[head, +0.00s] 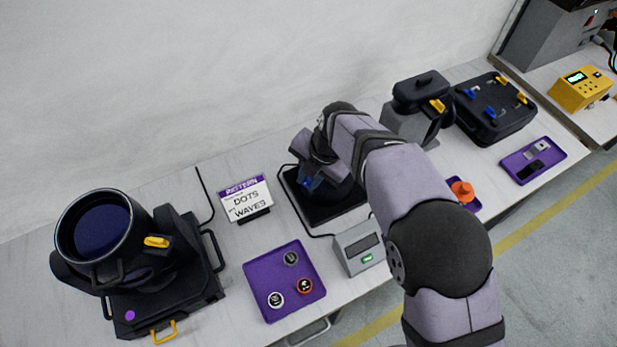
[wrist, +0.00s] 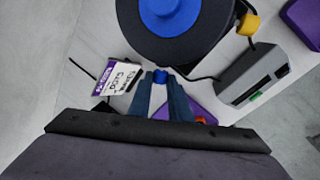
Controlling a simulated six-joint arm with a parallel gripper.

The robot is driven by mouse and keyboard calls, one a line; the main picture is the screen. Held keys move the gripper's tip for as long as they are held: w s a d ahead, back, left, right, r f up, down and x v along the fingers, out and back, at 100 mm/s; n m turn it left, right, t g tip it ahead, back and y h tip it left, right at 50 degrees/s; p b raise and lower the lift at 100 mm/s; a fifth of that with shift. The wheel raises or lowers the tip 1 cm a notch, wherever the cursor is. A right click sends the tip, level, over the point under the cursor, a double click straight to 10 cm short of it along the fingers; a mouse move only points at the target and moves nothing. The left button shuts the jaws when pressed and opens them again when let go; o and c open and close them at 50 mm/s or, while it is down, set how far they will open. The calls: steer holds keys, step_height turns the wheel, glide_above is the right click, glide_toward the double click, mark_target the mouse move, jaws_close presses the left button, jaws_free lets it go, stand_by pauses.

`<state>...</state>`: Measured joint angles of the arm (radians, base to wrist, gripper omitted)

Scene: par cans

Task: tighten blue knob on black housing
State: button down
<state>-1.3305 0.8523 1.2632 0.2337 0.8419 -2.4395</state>
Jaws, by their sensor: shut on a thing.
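The black housing (wrist: 207,45) fills the top of the wrist view, round, with a large blue disc on its face. In the head view it stands mid-table on a black base (head: 322,212), mostly hidden behind my arm. The small blue knob (wrist: 160,76) is at the housing's near edge in the wrist view. My gripper (wrist: 160,78) is shut on this knob, its two dark blue fingers on either side. In the head view my gripper (head: 309,182) is at the housing's left side, where the knob cannot be told clearly from the fingers.
A yellow knob (wrist: 248,24) sits on the housing's right side. A grey box with a green light (head: 362,248), a purple tray (head: 262,272) and a sign card (head: 246,198) stand close by. A large black lamp (head: 100,235) is at left. Bare table shows between sign and tray.

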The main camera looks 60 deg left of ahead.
steer(key=shift+w+f+y+b, duration=0.1)
steer(key=shift+f+y+b, duration=0.2)
steer(key=shift+b, duration=1.45)
steer(key=b, duration=0.3)
steer(key=g+y+b, duration=0.1)
steer(key=b, duration=0.2)
steer(key=shift+d+f, duration=0.2)
steer(key=shift+f, duration=0.05)
steer(key=g+y+b, duration=0.2)
steer(key=y+b, duration=0.2)
steer(key=b, duration=1.4)
steer(key=d+f+g+y+b, duration=0.1)
steer(key=g+y+b, duration=0.1)
steer(key=b, duration=1.6)
steer(key=f+g+y+b, duration=0.1)
steer(key=y+b, duration=0.4)
steer(key=b, duration=1.4)
steer(key=shift+w+d+f+g+y, duration=0.15)
steer(key=shift+w+f+g+y, duration=0.15)
steer(key=shift+g, duration=0.2)
steer(key=shift+b, duration=0.5)
steer(key=shift+r+g+y+b, duration=0.3)
steer(key=shift+y+b, duration=0.2)
steer(key=shift+b, duration=0.7)
